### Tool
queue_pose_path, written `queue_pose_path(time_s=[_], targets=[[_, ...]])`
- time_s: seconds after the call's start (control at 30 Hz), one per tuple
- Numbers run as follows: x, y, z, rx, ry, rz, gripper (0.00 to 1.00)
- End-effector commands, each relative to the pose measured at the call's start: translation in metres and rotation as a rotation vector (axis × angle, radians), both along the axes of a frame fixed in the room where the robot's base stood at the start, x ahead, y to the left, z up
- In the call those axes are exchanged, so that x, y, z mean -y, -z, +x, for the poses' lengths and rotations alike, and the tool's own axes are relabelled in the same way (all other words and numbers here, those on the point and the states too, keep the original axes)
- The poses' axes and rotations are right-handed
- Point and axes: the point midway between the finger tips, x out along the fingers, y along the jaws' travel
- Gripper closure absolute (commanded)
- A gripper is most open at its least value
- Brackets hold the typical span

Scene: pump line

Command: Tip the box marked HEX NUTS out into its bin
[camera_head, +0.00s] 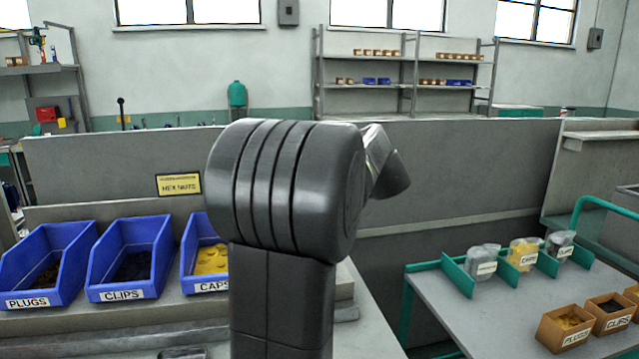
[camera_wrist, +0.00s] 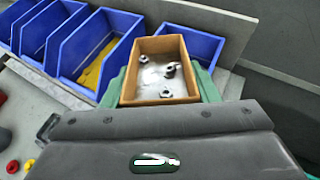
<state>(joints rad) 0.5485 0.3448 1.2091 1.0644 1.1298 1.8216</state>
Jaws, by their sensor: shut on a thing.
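A tan box (camera_wrist: 160,101) is held between the green fingers of my gripper (camera_wrist: 160,86), which is shut on it. In the wrist view a few dark nuts lie on its grey inner floor. No label on it shows. A blue bin (camera_wrist: 205,47) lies behind and below the box; the box hides most of its inside. How far the box is tilted is hard to tell. In the head view my arm hides the gripper, the box and this bin. A yellow HEX NUTS sign (camera_head: 179,184) is on the grey panel behind the bins.
Blue bins for PLUGS (camera_head: 45,262), CLIPS (camera_head: 128,257) and CAPS (camera_head: 190,262) stand left of my arm. A grey cart (camera_head: 475,325) at right holds clear containers and small tan boxes. A grey partition (camera_head: 460,170) runs behind.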

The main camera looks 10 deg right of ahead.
Motion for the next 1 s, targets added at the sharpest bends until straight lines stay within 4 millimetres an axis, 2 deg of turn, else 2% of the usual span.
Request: queue_pose_path(time_s=[0.03, 0.67, 1.0], targets=[[-0.001, -0.005, 0.001, -0.020, -0.001, -0.011, 0.67], [-0.003, 0.005, 0.004, -0.341, -0.003, -0.197, 0.67], [-0.010, 0.019, 0.017, -0.619, -0.004, -0.358, 0.67]])
